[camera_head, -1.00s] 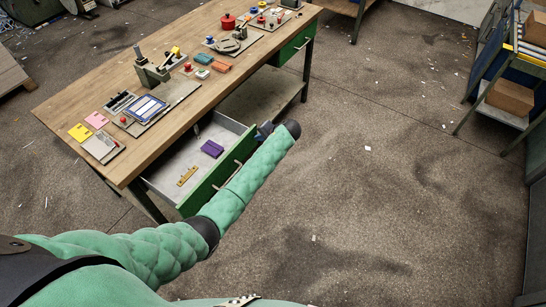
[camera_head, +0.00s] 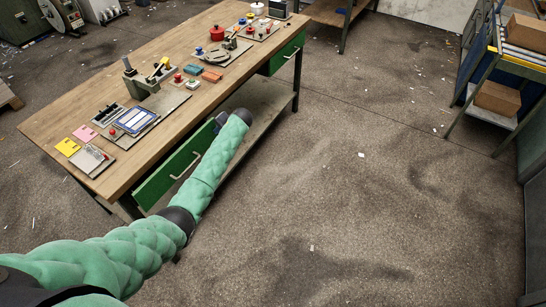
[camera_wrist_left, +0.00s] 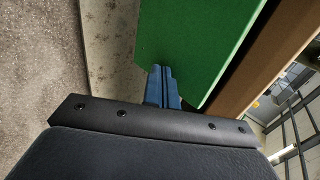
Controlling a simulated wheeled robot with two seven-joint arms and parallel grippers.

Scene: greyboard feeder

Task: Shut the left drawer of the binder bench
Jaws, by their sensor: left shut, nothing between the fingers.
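The binder bench (camera_head: 150,130) has a wooden top and green drawer fronts. The left drawer (camera_head: 160,182), with a pale bar handle (camera_head: 186,164), sits under the near part of the top. Its front looks flush or nearly flush with the bench, and its inside is not visible. My left gripper (camera_head: 216,124) is at the far end of this front, partly hidden by my arm. In the left wrist view its blue fingers (camera_wrist_left: 160,75) are shut and empty, against or just in front of the green panel (camera_wrist_left: 195,45). My right gripper is out of view.
A second green drawer (camera_head: 287,52) at the bench's far end looks shut. Tools, a red pot (camera_head: 216,33) and a blue-framed panel (camera_head: 134,120) stand on the top. A shelf rack with cartons (camera_head: 497,98) is at right. The floor between is open.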

